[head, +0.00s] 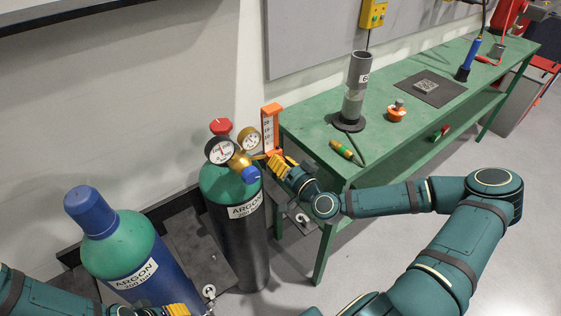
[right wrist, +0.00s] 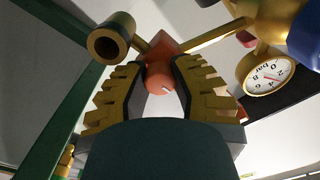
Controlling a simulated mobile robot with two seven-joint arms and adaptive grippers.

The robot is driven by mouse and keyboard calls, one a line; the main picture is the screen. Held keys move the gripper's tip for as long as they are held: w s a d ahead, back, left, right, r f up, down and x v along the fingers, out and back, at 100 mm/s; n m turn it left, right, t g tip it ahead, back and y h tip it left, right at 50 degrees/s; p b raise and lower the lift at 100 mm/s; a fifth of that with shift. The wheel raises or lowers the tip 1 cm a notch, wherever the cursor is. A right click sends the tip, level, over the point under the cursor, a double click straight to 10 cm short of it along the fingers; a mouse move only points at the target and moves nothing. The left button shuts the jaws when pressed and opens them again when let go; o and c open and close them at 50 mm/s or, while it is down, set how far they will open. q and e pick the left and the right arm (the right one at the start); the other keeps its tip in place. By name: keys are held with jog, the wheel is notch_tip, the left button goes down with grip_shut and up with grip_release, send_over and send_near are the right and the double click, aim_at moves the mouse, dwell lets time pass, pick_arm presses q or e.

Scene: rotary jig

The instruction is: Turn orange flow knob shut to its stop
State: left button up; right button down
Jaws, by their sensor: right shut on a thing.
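The orange flow knob (right wrist: 159,80) sits between the fingertips of my right gripper (right wrist: 160,70) in the right wrist view, with a short white mark on its face. My right gripper (head: 280,164) is shut on it beside the regulator (head: 240,163) in the head view, where the fingers mostly hide the knob. The orange-framed flowmeter (head: 271,128) stands upright just above. My left gripper (head: 178,309) shows only in part at the bottom edge, near the blue-green argon cylinder; its jaws are unclear.
The regulator sits on a dark argon cylinder (head: 240,235). Another argon cylinder (head: 124,258) stands left of it. The green bench (head: 310,125) is close to my right wrist and holds a grey tube (head: 356,85) and an orange-based part (head: 397,113). A brass outlet (right wrist: 111,40) is beside the knob.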

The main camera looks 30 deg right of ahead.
jog(key=shift+r, duration=0.15)
jog(key=c, duration=0.7)
grip_release()
jog(key=s, duration=0.7)
jog(key=shift+s+d, duration=0.25)
jog(key=shift+d, duration=0.1)
jog(key=shift+a, duration=0.1)
